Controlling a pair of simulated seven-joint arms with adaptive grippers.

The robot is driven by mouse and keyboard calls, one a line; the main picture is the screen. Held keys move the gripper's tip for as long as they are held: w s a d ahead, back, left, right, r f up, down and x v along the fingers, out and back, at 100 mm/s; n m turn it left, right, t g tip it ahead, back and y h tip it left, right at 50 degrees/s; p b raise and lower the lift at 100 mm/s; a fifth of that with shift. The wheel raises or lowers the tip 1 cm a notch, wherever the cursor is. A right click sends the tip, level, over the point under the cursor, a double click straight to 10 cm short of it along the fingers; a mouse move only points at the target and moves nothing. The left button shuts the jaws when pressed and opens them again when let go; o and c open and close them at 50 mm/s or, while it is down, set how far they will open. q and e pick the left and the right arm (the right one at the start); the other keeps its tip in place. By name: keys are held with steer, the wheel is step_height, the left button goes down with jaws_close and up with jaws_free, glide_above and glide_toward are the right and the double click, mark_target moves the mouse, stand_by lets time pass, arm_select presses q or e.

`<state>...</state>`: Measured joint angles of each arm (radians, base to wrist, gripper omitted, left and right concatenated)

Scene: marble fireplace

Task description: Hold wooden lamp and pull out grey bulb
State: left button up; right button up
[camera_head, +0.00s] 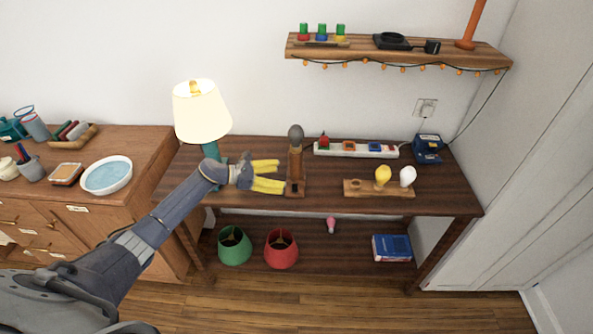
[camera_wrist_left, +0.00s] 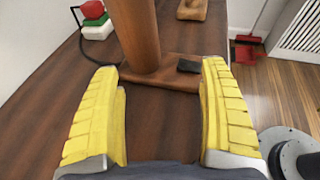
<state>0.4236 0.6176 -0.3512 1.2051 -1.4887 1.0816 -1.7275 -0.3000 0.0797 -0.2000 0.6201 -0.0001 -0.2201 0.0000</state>
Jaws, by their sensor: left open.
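The wooden lamp (camera_head: 295,167) stands upright on the dark table, with the grey bulb (camera_head: 296,132) on top of its post. My left gripper (camera_head: 281,175) is open, its yellow fingers level and pointing at the post from the left. In the left wrist view the post (camera_wrist_left: 138,35) rises from a flat wooden base (camera_wrist_left: 160,70) with a small black switch. The post stands at the fingertips, between their lines but closer to the left finger. No grip shows. The bulb is outside that view. My right gripper is in neither view.
A lit lamp (camera_head: 202,112) stands behind my left forearm. A power strip (camera_head: 355,149) lies behind right, and a wooden holder (camera_head: 358,189) with a yellow and a white bulb is to the right. The shelf (camera_head: 400,52) hangs above. Bare tabletop lies between lamp and holder.

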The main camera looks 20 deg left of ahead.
mark_target(292, 181)
arm_select(q)
steer(key=shift+x, duration=2.8)
